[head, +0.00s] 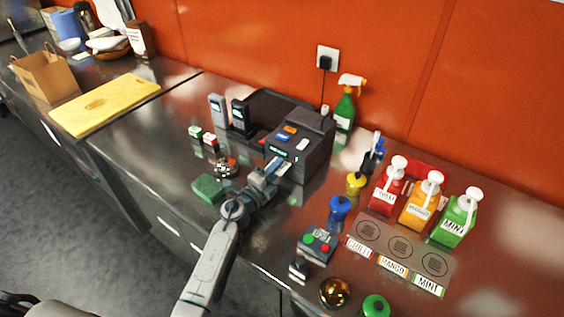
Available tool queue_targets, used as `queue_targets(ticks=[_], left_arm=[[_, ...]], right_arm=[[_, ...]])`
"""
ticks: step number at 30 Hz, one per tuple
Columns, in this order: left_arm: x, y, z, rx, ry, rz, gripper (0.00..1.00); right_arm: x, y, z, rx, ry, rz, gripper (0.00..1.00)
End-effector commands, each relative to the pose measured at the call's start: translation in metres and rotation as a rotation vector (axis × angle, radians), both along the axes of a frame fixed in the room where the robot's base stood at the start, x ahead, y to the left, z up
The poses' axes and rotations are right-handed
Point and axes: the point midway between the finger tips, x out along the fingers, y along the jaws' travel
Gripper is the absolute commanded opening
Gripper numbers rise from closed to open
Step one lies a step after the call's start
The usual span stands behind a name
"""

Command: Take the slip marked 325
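The dark printer-like machine (301,145) stands on the steel counter, with blue and orange buttons on its top. My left gripper (273,168) is at the machine's front left face, close to it or touching it. Its fingers are small here, and I cannot tell whether they are open or shut. A small pale patch at the fingertips may be paper or part of the gripper. I cannot read any slip marked 325. My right gripper is not in view.
A green sponge (208,189) lies left of my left gripper. Red, orange and green pump bottles (389,186) stand at right behind a label mat (401,250). A button box (317,245) and brass bowl (335,292) are nearer. A yellow board (105,103) lies at left.

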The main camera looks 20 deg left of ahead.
Motion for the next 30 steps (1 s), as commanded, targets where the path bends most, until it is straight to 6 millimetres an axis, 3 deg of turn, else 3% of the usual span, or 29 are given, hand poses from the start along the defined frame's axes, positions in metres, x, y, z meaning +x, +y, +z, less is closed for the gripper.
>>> queue_targets(ticks=[2,6,30], left_arm=[[0.0,0.0,0.0,0.0,0.0,0.0,0.2],[0.0,0.0,0.0,0.0,0.0,0.0,0.0],[-0.021,0.008,-0.002,0.0,0.001,0.0,0.0]], right_arm=[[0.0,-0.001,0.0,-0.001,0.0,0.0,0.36],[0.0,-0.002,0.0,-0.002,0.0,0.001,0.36],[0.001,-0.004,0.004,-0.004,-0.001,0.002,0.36]])
